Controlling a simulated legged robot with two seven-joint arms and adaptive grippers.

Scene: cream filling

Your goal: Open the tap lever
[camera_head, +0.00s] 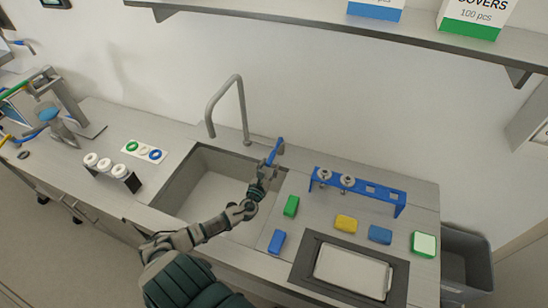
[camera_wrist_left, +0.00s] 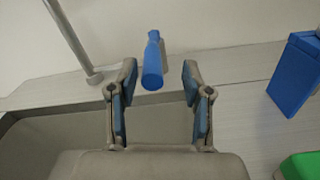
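The blue tap lever (camera_head: 276,151) stands beside the base of the grey tap (camera_head: 241,98), behind the right end of the sink. My left gripper (camera_head: 266,168) is just in front of the lever. In the left wrist view, the lever (camera_wrist_left: 153,62) shows between the two fingertips of my left gripper (camera_wrist_left: 158,88), with a gap on both sides. The fingers are spread and hold nothing. The lever's lower end and mount are hard to make out behind the gripper in the head view. My right gripper is not in view.
The sink (camera_head: 168,189) lies below my left arm. A blue rack (camera_head: 391,209) stands to the right, with green (camera_head: 291,206), blue (camera_head: 277,242) and yellow (camera_head: 346,224) blocks nearby. A shelf (camera_head: 330,24) runs overhead. A grey bin (camera_head: 466,256) stands at far right.

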